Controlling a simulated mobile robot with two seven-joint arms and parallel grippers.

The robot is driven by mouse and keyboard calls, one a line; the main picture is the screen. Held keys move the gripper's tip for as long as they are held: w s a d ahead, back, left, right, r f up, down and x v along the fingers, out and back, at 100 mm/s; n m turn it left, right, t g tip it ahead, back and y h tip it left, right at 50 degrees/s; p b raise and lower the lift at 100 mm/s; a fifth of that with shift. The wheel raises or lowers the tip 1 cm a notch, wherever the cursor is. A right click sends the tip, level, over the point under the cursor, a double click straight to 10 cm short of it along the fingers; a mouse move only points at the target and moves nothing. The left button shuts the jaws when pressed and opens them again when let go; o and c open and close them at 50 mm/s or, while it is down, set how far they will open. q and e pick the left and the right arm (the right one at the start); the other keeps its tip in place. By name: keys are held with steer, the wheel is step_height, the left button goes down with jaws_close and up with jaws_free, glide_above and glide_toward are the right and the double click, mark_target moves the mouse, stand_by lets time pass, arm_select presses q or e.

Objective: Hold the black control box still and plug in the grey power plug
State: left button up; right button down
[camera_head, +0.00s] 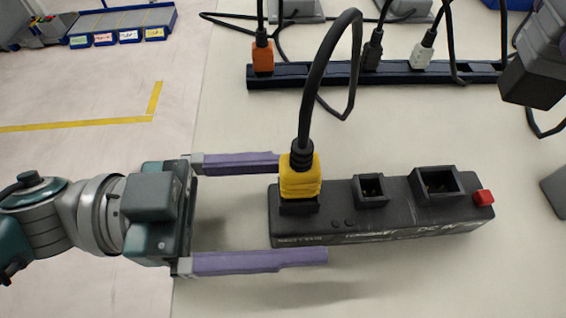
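The black control box (395,222) lies on the table, with open sockets in its top and a red button (483,198) at its right end. A yellow plug (300,177) sits in its left socket. A light grey plug (421,56) stands in the black power strip (330,76) behind the box. My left gripper (304,210) is open, its purple fingers on the far and near sides of the box's left end. The near finger looks apart from the box; contact at the far finger is unclear. No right gripper fingers show.
An orange plug (262,54) and a dark plug (372,52) also stand in the strip. Black cables loop over and behind the box. A dark grey block (534,80), possibly mine, hangs in at the upper right. The table in front of the box is clear.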

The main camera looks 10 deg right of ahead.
arm_select(q)
jaws_close()
stand_by(0.5)
arm_select(e)
step_height(320, 180, down, 3)
steer(key=n, duration=0.3)
steer(key=shift+r+n+g, duration=0.2)
steer(key=shift+n+g, duration=0.1)
steer(key=shift+n, duration=0.1)
